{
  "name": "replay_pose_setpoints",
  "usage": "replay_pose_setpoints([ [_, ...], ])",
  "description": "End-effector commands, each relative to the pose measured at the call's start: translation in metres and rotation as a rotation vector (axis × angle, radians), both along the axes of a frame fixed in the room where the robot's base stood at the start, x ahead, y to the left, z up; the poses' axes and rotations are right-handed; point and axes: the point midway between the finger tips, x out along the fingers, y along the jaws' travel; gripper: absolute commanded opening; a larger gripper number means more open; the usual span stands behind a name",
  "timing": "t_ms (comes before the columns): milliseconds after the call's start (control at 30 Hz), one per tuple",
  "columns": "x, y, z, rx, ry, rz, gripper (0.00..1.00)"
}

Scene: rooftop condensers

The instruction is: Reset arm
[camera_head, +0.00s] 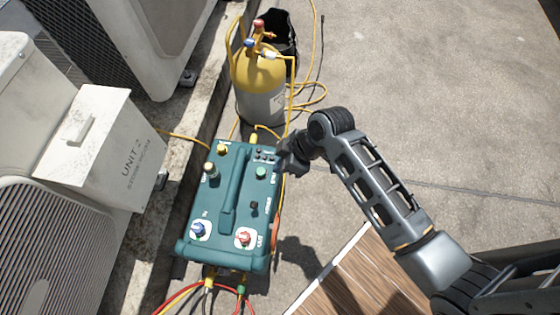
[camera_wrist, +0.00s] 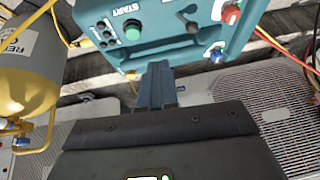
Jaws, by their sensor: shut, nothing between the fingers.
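My arm reaches in from the lower right in the head view, with my gripper (camera_head: 288,158) at the upper right edge of the teal recovery machine (camera_head: 199,222). In the wrist view my gripper (camera_wrist: 157,68) has its fingers together, pointing at the machine's panel (camera_wrist: 160,48), with nothing held. I cannot tell whether the fingertips touch the machine. A green button (camera_wrist: 132,30) marked START shows just beyond and left of the fingers. The machine also has blue and red knobs on its near end.
A yellow and grey cylinder (camera_head: 262,85) with hoses stands behind the machine. Condenser units, one labelled UNIT 2 (camera_head: 120,150), line the left side on a concrete curb. Yellow and red hoses lie around the machine. Open concrete (camera_head: 440,80) is at the right; wooden decking (camera_head: 365,280) is in front.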

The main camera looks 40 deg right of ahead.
Motion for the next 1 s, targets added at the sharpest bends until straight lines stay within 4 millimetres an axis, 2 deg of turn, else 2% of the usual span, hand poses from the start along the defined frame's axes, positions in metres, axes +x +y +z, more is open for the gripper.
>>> replay_pose_setpoints([
  [333, 0.0, 0.0, 0.0, 0.0, 0.0, 0.0, 0.0],
  [467, -0.007, 0.001, -0.002, -0.008, -0.009, -0.022, 0.0],
  [567, -0.025, 0.003, -0.005, -0.026, -0.037, -0.082, 0.0],
  [733, -0.069, 0.004, 0.002, -0.065, -0.14, -0.24, 0.0],
  [867, -0.103, 0.003, 0.022, -0.077, -0.242, -0.353, 0.0],
  [1000, -0.136, 0.002, 0.057, -0.068, -0.363, -0.454, 0.0],
])
